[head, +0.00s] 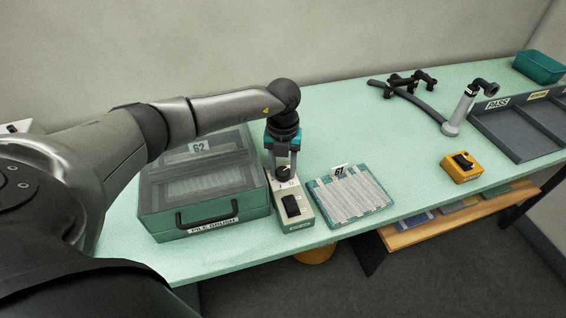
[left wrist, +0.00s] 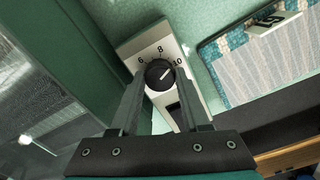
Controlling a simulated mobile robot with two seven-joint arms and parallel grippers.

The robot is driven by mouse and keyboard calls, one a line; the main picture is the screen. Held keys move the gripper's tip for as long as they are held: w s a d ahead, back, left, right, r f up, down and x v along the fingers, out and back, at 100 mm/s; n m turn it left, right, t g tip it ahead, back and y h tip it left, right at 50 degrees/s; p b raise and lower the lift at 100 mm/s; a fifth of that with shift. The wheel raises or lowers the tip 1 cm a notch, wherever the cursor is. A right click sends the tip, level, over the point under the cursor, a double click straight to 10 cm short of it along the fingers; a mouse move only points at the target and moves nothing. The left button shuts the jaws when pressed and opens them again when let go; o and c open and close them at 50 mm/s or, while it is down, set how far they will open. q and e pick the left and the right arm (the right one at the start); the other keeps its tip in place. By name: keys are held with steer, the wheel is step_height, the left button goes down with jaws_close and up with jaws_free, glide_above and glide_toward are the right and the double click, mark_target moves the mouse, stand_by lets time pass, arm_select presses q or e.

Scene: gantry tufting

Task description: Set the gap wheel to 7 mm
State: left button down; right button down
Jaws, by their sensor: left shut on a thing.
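The gap wheel (left wrist: 159,75) is a round black knob with a white pointer line, on a pale control box (head: 294,214). In the left wrist view, the dial numbers 6, 8 and 10 run in an arc above the wheel. The pointer line slants to the upper right, toward the 10 side of the 8. My left gripper (head: 283,166) reaches down from above, its fingers on both sides of the wheel and shut on it. The wheel also shows small in the head view (head: 283,173). My right gripper is not in view.
Left of the box stands a green case (head: 205,228) labelled PILE BRUSH, with a 62 tag. Right of it lies a striped tufted sample (head: 350,195) tagged 61. A yellow switch box (head: 462,168), a grey sectioned tray (head: 520,130) and a teal bin (head: 540,66) stand farther right.

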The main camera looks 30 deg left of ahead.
mark_target(283, 171)
arm_select(q)
steer(key=n+p, duration=0.3)
steer(key=n, duration=0.3)
steer(key=shift+r+n, duration=0.15)
steer(key=shift+n, duration=0.15)
steer(key=n+p, duration=0.3)
steer(key=n, duration=0.1)
steer(key=shift+n+p, duration=0.7)
steer(key=shift+n, duration=0.5)
steer(key=shift+a, duration=0.1)
steer(key=shift+c, duration=1.9)
jaws_free()
steer(key=shift+r, duration=0.35)
step_height(283, 171, up, 14)
steer(key=shift+r, duration=0.15)
